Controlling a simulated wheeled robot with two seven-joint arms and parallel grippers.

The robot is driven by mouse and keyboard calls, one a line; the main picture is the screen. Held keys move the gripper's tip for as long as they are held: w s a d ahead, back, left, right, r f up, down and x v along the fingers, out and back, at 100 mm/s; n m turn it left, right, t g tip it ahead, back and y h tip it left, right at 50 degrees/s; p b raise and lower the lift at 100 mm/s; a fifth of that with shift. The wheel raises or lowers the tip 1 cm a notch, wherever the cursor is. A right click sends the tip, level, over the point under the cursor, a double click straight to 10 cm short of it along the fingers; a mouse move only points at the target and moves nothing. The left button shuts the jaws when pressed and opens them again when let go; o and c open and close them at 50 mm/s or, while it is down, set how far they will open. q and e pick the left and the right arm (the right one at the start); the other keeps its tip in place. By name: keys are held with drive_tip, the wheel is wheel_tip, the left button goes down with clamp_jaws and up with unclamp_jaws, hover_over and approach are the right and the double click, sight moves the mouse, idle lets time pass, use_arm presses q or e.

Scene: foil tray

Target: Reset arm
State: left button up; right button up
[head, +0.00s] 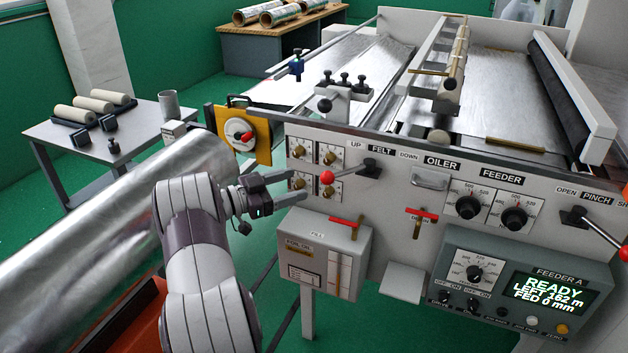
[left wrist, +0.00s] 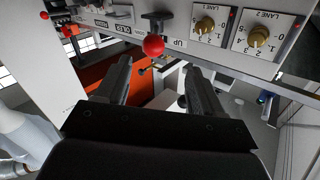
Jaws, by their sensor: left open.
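My left arm (head: 205,260) reaches up from the bottom of the head view. Its gripper (head: 293,188) points right, in front of the machine's front panel, close to the red-knobbed felt lever (head: 327,177). The gripper is open, with nothing between its fingers. In the left wrist view the two dark fingers (left wrist: 160,82) stand apart, and the lever's red knob (left wrist: 153,45) shows beyond them, between their tips. I cannot tell whether a finger touches the lever. My right gripper is not in view.
The feeder machine's panel (head: 400,172) carries dials, a pinch lever (head: 600,232) and a screen (head: 553,290) reading READY. A grey box (head: 322,250) juts out below the gripper. A large foil roll (head: 100,235) lies left of my arm. A side table (head: 95,140) stands behind it.

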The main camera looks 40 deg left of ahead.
use_arm(q)
drive_tip(key=shift+v, duration=1.45)
